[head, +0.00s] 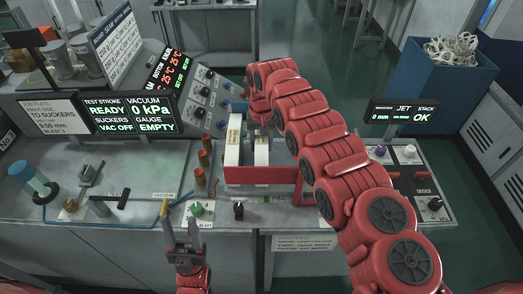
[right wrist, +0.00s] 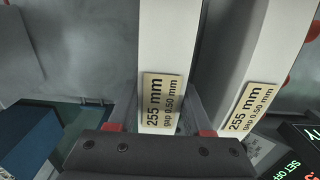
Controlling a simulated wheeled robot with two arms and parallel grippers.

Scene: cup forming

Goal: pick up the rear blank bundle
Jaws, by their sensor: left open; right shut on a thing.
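Two white blank bundles stand side by side in a red holder (head: 262,175) in the head view. The right-hand bundle (head: 261,152) is under my right gripper (head: 263,127), whose fingers are partly hidden by my arm. In the right wrist view the fingers close on this bundle (right wrist: 168,35) from both sides, by its label reading 255 mm, gap 0.50 mm. The other bundle (head: 232,150) stands beside it, free of the gripper, and shows at the right of the wrist view (right wrist: 250,60) with a like label. My left gripper (head: 183,232) is open and empty at the bench's front edge.
Small brown posts (head: 201,178) stand left of the holder. A green knob (head: 196,209) and a black knob (head: 238,210) sit in front. Display panels (head: 125,113) stand at the left, and a JET STACK display (head: 404,112) at the right. A blue bin (head: 425,95) stands behind.

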